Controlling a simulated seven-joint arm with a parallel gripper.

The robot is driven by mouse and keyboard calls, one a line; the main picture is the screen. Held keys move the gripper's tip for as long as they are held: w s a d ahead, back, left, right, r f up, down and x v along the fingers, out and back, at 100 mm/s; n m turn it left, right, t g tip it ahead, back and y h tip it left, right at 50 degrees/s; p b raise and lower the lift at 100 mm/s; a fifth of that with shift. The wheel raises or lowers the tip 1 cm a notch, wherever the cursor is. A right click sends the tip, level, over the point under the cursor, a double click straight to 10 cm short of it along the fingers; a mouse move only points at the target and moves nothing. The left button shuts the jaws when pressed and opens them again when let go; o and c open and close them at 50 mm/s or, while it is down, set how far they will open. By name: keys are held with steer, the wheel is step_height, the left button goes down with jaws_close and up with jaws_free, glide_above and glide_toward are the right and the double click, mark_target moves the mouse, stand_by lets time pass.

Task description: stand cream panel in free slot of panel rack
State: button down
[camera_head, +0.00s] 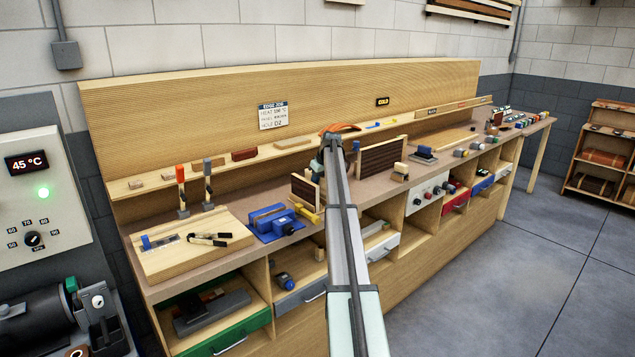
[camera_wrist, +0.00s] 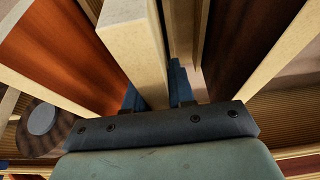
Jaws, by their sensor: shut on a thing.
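The cream panel (camera_wrist: 138,45) is between the blue fingers of my gripper (camera_wrist: 153,92) in the wrist view, with its pale edge toward the camera. My gripper is shut on it. Brown-faced panels with pale edges stand on its left (camera_wrist: 62,45) and right (camera_wrist: 250,45), apart from it in this view. In the head view my gripper (camera_head: 322,163) is over the bench between two dark brown panels, one at left (camera_head: 305,188) and one at right (camera_head: 382,157). My arm hides the held panel there. The rack's slots and the panel's lower edge are hidden.
A blue machine (camera_head: 274,222) and a yellow-handled tool (camera_head: 306,213) are left of my gripper. A wooden board (camera_head: 165,258) with tools lies farther left. A shelf ledge runs behind.

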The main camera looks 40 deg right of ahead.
steer(key=shift+f, duration=0.1)
steer(key=c, duration=1)
jaws_free()
steer(key=shift+o, duration=0.2)
steer(key=v, duration=1.2)
